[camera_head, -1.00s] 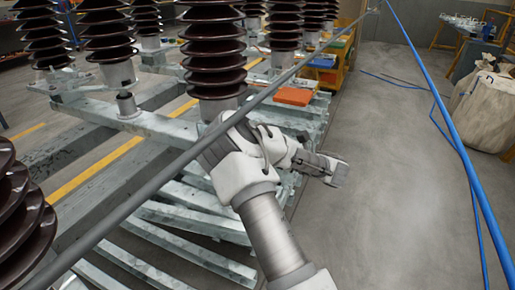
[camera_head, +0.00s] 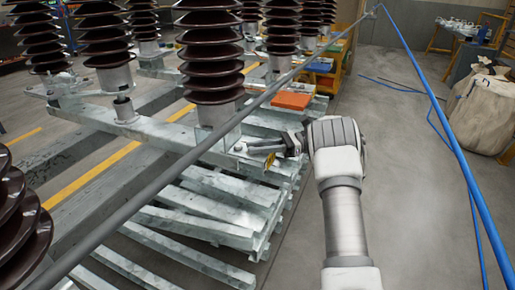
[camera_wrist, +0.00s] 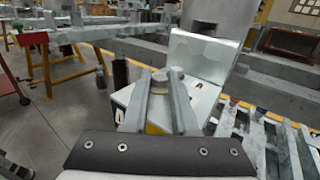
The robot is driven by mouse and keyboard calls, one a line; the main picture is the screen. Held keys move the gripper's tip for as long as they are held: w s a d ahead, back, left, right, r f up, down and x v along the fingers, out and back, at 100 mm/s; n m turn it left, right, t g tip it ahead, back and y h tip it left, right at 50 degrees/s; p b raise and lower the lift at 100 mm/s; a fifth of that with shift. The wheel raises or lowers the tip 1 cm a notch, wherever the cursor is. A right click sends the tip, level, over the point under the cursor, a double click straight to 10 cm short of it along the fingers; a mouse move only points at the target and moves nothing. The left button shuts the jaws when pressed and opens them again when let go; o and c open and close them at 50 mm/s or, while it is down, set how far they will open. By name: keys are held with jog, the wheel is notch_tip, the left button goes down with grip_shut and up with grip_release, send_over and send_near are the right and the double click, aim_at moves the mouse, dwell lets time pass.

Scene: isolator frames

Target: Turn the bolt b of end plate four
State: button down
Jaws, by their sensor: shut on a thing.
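The end plate (camera_head: 218,141) is a galvanized plate at the near right end of a long steel beam, under a brown ribbed insulator. In the wrist view the end plate (camera_wrist: 200,92) stands bent up behind my fingers. A round bolt head (camera_wrist: 160,82) sits between my fingertips. My gripper (camera_head: 246,148) reaches in from the right, its fingers pointing left at the plate. In the wrist view my gripper (camera_wrist: 163,90) has a finger on each side of the bolt and is shut on it. I cannot read any plate number or bolt letter.
Stacked galvanized beams (camera_head: 210,212) lie below the plate. A grey bar (camera_head: 165,178) crosses the head view diagonally in front. An orange box (camera_head: 292,100) lies behind. A blue pole (camera_head: 440,110) and white sacks (camera_head: 483,108) are at right. The floor (camera_head: 410,200) between is mostly clear.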

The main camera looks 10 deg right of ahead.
jog(key=shift+w+n+g, duration=0.15)
jog(key=shift+n+g, duration=0.75)
jog(key=shift+g, duration=0.7)
jog(key=shift+a+f+n+g, duration=0.1)
jog(key=shift+a+n+g, duration=0.1)
jog(key=shift+n+g, duration=0.4)
jog(key=c, duration=1)
grip_release()
jog(key=shift+w+d, duration=0.1)
jog(key=shift+d, duration=0.1)
